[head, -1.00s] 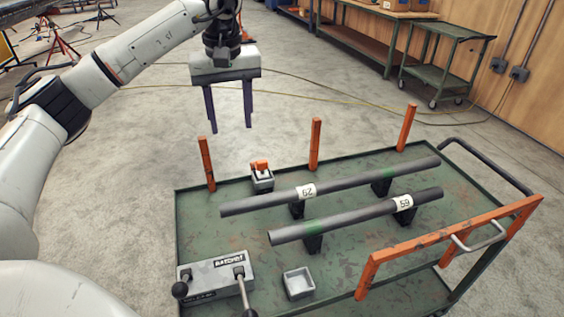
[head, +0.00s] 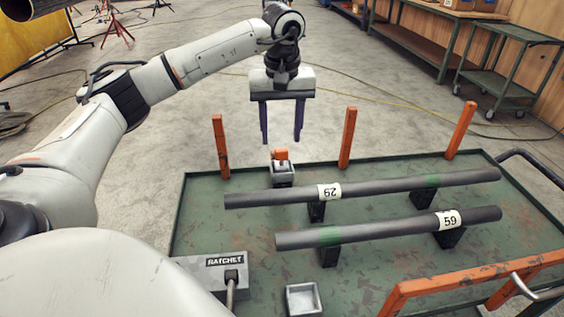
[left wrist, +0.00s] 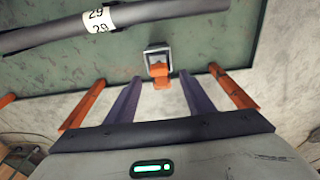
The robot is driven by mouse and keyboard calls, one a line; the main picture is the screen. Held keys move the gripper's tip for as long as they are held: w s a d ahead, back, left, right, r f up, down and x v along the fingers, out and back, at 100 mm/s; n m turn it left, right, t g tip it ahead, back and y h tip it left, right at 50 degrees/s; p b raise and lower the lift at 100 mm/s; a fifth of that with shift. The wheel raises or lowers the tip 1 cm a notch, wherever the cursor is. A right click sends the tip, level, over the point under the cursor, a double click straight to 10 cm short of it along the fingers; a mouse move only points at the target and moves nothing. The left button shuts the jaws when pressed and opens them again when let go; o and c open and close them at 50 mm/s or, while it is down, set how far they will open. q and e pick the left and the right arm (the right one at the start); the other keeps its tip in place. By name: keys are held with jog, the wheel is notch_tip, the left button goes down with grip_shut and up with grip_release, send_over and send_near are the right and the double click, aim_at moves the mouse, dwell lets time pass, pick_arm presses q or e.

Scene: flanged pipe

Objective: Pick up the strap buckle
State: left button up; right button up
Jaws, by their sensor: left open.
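The strap buckle, a small orange piece (head: 281,154), sits in a small grey holder (head: 283,174) near the far left corner of the green cart top. It also shows in the left wrist view (left wrist: 160,77). My left gripper (head: 282,141) is open and empty, with two dark purple fingers pointing down. In the head view the fingers appear just above and behind the buckle. In the left wrist view the buckle lies between the fingertips (left wrist: 160,82), with clear space on both sides. My right gripper is not in view.
Two grey pipes, the far one (head: 390,186) and the near one (head: 385,228), rest on black supports. Orange posts (head: 221,147) and (head: 347,137) stand along the cart's far edge. A ratchet box (head: 205,270) and small grey tray (head: 303,300) are at the front.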

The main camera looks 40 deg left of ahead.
aim_at(281, 150)
pick_arm(q)
jog(key=f, duration=0.4)
jog(key=shift+w+a+f, duration=0.15)
jog(key=shift+w+f, duration=0.05)
jog(key=shift+f, duration=0.2)
grip_shut()
